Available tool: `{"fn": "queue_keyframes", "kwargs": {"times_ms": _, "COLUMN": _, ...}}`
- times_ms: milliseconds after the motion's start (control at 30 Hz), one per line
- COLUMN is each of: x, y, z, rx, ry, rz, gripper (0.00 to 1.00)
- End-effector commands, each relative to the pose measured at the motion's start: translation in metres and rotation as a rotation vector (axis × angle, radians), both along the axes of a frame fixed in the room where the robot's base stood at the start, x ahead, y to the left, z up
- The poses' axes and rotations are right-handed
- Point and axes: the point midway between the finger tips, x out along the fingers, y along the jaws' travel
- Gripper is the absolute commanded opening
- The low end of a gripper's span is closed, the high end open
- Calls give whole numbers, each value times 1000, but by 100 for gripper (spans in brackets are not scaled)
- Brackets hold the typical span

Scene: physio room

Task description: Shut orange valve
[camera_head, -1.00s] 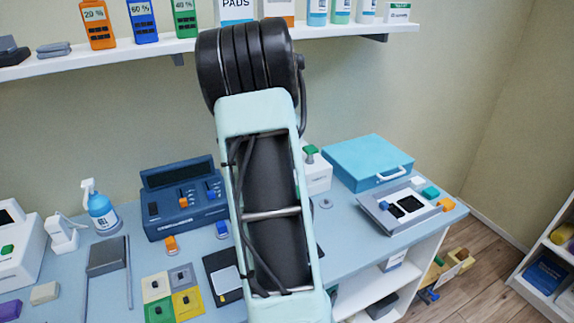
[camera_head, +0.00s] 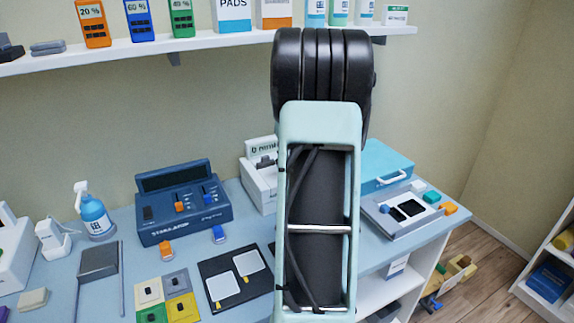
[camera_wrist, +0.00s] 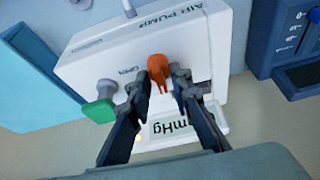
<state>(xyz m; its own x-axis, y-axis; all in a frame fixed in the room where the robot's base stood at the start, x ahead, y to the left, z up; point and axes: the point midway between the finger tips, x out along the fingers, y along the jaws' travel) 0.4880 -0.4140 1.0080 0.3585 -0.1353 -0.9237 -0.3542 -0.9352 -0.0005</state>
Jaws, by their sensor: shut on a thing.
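The orange valve (camera_wrist: 157,70) is on the front of a white air pump (camera_wrist: 100,60) in the wrist view. My gripper (camera_wrist: 158,88) has a finger on each side of the orange valve's handle and is shut on it. A green valve (camera_wrist: 99,110) stands on the same pump, to the left, near the word OPEN. In the head view the pump (camera_head: 258,185) shows partly, left of my arm. My arm hides the valves and my gripper there.
A blue stimulator unit (camera_head: 183,228) stands left of the pump and also shows in the wrist view (camera_wrist: 285,50). A light blue case (camera_head: 378,160) is right of my arm. A shelf (camera_head: 100,55) with bottles and boxes hangs above the table.

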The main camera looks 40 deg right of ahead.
Motion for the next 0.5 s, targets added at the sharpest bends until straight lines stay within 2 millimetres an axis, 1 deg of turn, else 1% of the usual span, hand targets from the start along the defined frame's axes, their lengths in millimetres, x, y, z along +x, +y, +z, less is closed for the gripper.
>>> {"fn": "queue_keyframes", "kwargs": {"times_ms": 200, "x": 0, "y": -1, "z": 0, "rx": -1, "ry": -1, "rz": 56, "gripper": 0}}
{"fn": "queue_keyframes", "kwargs": {"times_ms": 500, "x": 0, "y": -1, "z": 0, "rx": 0, "ry": 1, "rz": 71, "gripper": 0}}
